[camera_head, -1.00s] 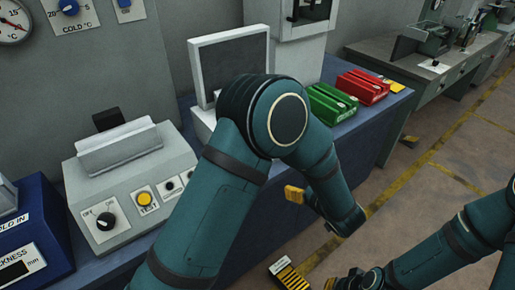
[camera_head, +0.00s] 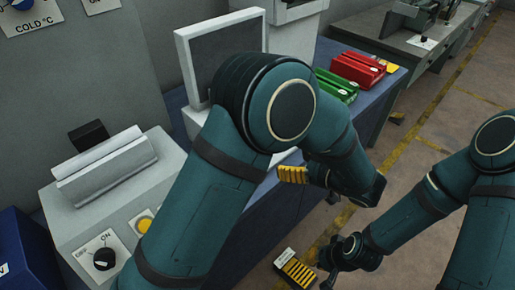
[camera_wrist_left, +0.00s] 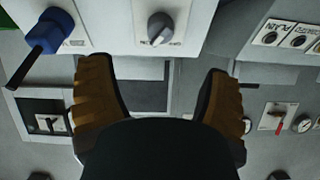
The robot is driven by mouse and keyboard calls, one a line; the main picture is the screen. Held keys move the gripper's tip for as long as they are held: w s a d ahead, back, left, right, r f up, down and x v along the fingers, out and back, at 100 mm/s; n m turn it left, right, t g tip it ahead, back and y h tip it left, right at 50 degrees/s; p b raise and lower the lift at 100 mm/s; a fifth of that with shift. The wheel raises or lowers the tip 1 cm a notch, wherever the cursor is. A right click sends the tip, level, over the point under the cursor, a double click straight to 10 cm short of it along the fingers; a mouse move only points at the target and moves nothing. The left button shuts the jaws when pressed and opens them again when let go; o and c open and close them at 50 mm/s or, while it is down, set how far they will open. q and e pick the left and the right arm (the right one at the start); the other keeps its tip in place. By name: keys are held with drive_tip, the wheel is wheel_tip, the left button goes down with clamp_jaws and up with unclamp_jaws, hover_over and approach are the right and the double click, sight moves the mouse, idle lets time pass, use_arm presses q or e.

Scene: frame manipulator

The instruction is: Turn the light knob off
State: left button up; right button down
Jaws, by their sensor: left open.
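A black round knob (camera_head: 104,258) with ON and OFF marks sits on the sloped front of a light grey box at lower left in the head view. Its label naming a light cannot be read. My left gripper (camera_head: 292,174) is right of that box, beyond my left arm; its yellow ribbed finger shows. In the left wrist view my left gripper (camera_wrist_left: 158,90) is open and empty, fingers wide apart. A grey knob (camera_wrist_left: 160,28) on a white panel lies beyond the fingertips, apart from them. My right gripper (camera_head: 340,262) is low at centre right, its fingers unclear.
A yellow button (camera_head: 143,224) is beside the black knob. A blue knob (camera_wrist_left: 50,30) with a dark lever is at upper left in the wrist view. A monitor (camera_head: 222,55), green block (camera_head: 336,85) and red block (camera_head: 357,70) stand on the blue bench.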

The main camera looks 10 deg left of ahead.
use_arm(q)
drive_tip(key=b+x, duration=0.2)
drive_tip(key=x, duration=1.1)
drive_tip(key=shift+s, duration=0.1)
drive_tip(key=c, duration=1.2)
